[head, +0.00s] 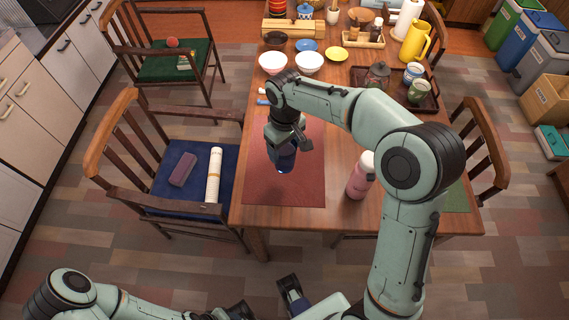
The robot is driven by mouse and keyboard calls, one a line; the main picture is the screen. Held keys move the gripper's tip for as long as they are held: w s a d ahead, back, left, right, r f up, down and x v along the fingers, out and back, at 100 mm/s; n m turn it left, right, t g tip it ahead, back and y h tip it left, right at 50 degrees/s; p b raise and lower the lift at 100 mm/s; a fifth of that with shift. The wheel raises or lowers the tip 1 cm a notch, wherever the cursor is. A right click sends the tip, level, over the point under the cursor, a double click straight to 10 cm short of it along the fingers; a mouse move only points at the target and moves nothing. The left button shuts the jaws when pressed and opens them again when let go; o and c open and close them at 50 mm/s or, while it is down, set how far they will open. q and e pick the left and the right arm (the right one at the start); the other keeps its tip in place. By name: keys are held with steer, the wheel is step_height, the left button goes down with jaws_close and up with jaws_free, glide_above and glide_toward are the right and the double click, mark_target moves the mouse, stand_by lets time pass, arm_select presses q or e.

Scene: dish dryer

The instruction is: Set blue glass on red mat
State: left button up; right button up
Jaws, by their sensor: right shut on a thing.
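The blue glass (285,160) is dark blue and sits over the red mat (262,190) at the table's near left part. My right gripper (287,146) points down and is shut on the blue glass; its arm comes in from the right. The gripper hides the top of the glass. The glass looks upright; I cannot tell whether its base touches the mat. My left arm lies low at the bottom left, with its gripper (240,311) near the bottom edge, away from the table; its fingers are not clear.
A pink bottle (359,180) stands right of the mat. White bowls (309,63), a yellow saucer (337,54) and a dark tray (427,104) with cups and a jar stand farther back. A chair (195,165) with a blue cushion is left of the table.

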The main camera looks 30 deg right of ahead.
mark_target(285, 164)
step_height(285, 164, down, 9)
steer(key=shift+w+b, duration=0.1)
steer(key=shift+b, duration=0.4)
steer(key=shift+f, duration=0.1)
steer(key=o, duration=1.5)
step_height(285, 164, up, 12)
steer(key=p, duration=0.1)
steer(key=shift+p, duration=0.35)
